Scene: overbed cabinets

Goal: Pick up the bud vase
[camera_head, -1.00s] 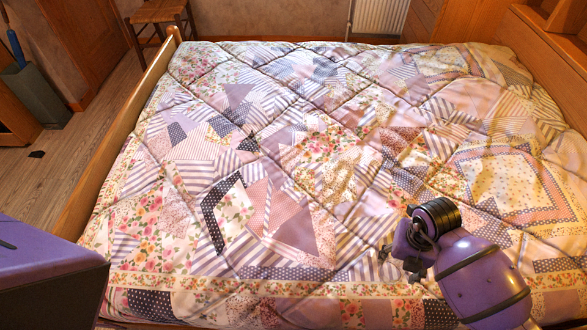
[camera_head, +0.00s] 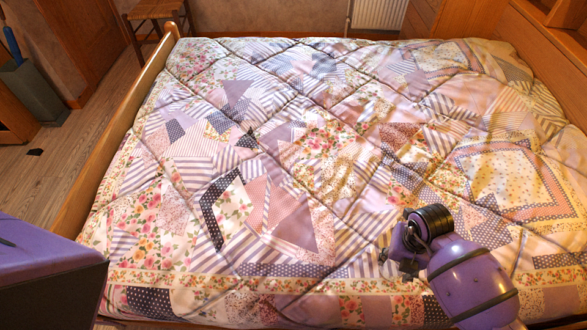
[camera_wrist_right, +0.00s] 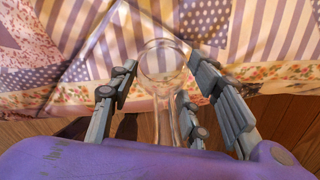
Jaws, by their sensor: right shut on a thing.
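The bud vase (camera_wrist_right: 162,68) is clear glass with a round end and a narrow neck. In the right wrist view it lies between the fingers of my right gripper (camera_wrist_right: 166,95), which is shut on it. Its round end points toward the bed and its neck runs back toward the wrist. In the head view the right gripper (camera_head: 397,258) is over the near right part of the bed, and the vase cannot be made out there. My left gripper does not show.
A bed with a patchwork quilt (camera_head: 290,160) fills most of the head view. A wooden bed frame (camera_head: 115,145) runs along its left side. A stool (camera_head: 157,14) and a grey bin (camera_head: 32,92) stand on the floor at the left. Wooden cabinets (camera_head: 545,50) stand at the right.

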